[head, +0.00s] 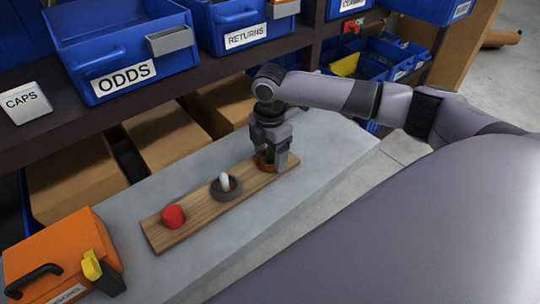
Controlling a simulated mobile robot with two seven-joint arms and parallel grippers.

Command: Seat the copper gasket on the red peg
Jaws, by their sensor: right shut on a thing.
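A wooden board (200,210) lies on the grey bench top with a row of pegs. The short red peg (173,216) stands near its left end with no ring around it. The copper gasket (262,164) is at the board's right end, around or close to a green peg (269,155). My right gripper (274,160) points down over that end, shut on the gasket, and its fingers hide much of the gasket and the green peg. I cannot tell whether the gasket is lifted. My left gripper is not in view.
A dark grey ring (228,193) sits around a white peg (224,180) mid-board. An orange toolbox (62,252) stands at the bench's left end. Blue bins (125,45) line the shelf behind, above cardboard boxes (165,140). The bench in front of the board is clear.

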